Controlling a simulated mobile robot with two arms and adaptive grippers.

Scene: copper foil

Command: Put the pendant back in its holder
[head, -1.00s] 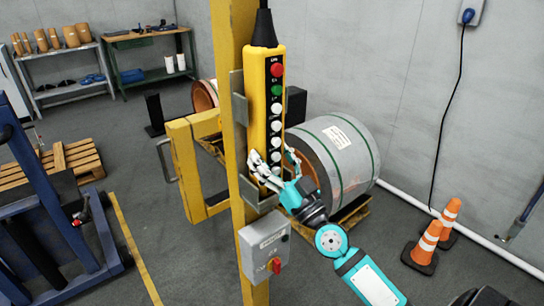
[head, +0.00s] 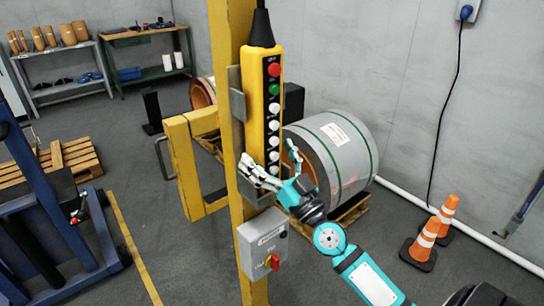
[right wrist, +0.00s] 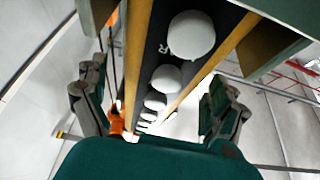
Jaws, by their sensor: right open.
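The yellow pendant (head: 261,110), with a column of red, green and white buttons, stands upright against the yellow post (head: 229,60). Its lower end is at the grey metal holder (head: 257,193) on the post; the gripper partly hides this spot, so I cannot tell how deep it sits. My right gripper (head: 275,163) is open at the pendant's lower part, one finger on each side. The right wrist view shows the pendant's dark button face (right wrist: 172,52) between the spread fingers (right wrist: 155,105). My left gripper is not in view.
A grey switch box (head: 263,243) with a red knob is on the post below the holder. A large coil (head: 345,150) lies behind on a pallet. Orange cones (head: 426,240) stand at right. A blue lift frame (head: 50,215) is at left.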

